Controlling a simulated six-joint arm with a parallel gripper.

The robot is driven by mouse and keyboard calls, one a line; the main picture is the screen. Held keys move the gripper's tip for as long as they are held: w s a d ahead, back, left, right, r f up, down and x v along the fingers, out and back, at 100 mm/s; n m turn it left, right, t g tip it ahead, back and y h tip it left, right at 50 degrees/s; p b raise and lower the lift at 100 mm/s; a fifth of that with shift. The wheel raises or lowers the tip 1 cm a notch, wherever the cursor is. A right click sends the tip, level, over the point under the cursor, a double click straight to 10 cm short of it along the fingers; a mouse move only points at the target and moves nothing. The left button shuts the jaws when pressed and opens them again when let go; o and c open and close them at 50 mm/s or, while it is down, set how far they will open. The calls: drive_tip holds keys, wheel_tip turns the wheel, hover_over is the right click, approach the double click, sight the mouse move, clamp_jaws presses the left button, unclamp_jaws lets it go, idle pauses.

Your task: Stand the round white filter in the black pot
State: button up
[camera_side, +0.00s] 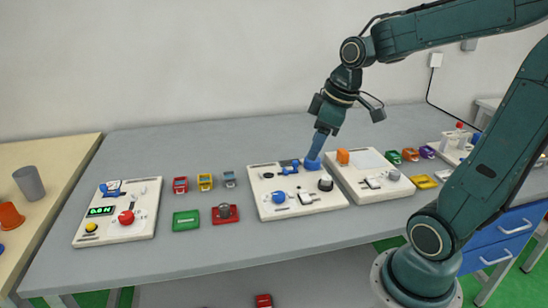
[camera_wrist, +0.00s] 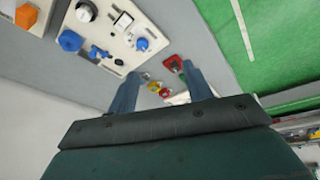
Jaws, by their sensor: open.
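In the wrist view a dark round piece (camera_wrist: 86,11) shows at the top edge. My gripper (camera_side: 319,146) points down over the back of the middle board, close to a blue round part (camera_side: 312,163); I cannot tell whether they touch. In the wrist view my gripper (camera_wrist: 162,74) has its two blue fingers apart, with nothing held between them.
The middle board (camera_side: 278,210) stands beside a right board (camera_side: 350,190) with an orange block (camera_side: 343,156). A left board (camera_side: 88,232) has a red button. Small coloured items, a green tray (camera_side: 186,221) and a red tray (camera_side: 218,220) lie between boards. The grey table's front strip is clear.

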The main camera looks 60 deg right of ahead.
drive_tip(key=s+a+r+m+t, duration=0.2)
drive_tip(key=s+a+m, duration=0.1)
drive_tip(key=s+a, duration=0.5)
drive_tip(key=shift+s+a+r, duration=0.15)
drive_tip(key=shift+s+r, duration=0.25)
drive_tip(key=shift+s, duration=0.15)
